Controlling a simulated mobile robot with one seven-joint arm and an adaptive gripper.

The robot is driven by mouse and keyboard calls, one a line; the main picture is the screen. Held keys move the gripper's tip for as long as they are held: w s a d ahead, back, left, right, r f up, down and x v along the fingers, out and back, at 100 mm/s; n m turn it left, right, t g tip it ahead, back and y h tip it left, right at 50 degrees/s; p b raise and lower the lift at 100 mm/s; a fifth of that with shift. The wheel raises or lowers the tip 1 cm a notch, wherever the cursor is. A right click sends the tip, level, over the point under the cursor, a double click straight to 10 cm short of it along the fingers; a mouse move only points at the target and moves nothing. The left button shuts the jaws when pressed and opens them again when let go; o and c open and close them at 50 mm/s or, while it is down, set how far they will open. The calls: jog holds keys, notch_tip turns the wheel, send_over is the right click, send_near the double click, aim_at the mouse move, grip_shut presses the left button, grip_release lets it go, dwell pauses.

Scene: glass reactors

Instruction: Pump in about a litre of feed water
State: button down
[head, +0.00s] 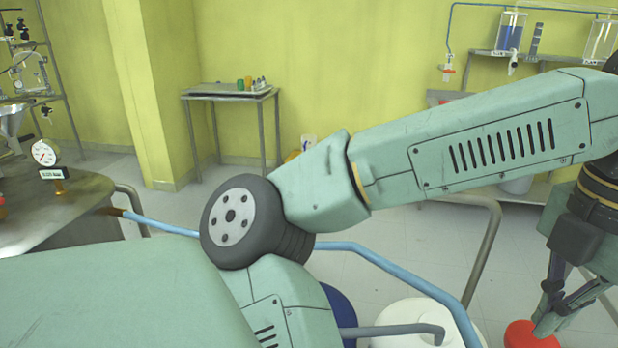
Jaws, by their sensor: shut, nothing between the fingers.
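My gripper (548,318) is at the lower right, pointing down, with its fingers shut and empty. A round red object (523,336) shows just left of the fingertips, cut by the lower edge; I cannot tell whether they touch. A light blue hose (400,283) runs across the lower middle, partly hidden by my arm. A white drum-like container (425,318) and a dark blue one (340,308) stand below it. A clear vessel with blue liquid (510,38) is on the wall shelf at the upper right. No pump can be made out for certain.
A steel vessel top with a dial gauge (44,153) is at the left. A small table (230,95) with small items stands by the back wall. A grey bent rail (485,240) rises right of the hose. Open floor (180,205) lies beyond my arm.

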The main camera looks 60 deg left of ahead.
jog(key=shift+f, duration=0.1)
dwell(0.3)
notch_tip(320, 180, down, 9)
jog(key=b, duration=0.7)
jog(key=shift+f, duration=0.2)
notch_tip(320, 180, up, 10)
jog(key=p, duration=0.7)
jog(key=shift+f, duration=0.2)
jog(key=shift+f, duration=0.15)
dwell(2.2)
dwell(0.4)
jog(key=shift+f+b, duration=3.65)
jog(key=shift+f, duration=0.8)
jog(key=shift+r, duration=0.1)
notch_tip(320, 180, up, 9)
jog(key=p, duration=0.7)
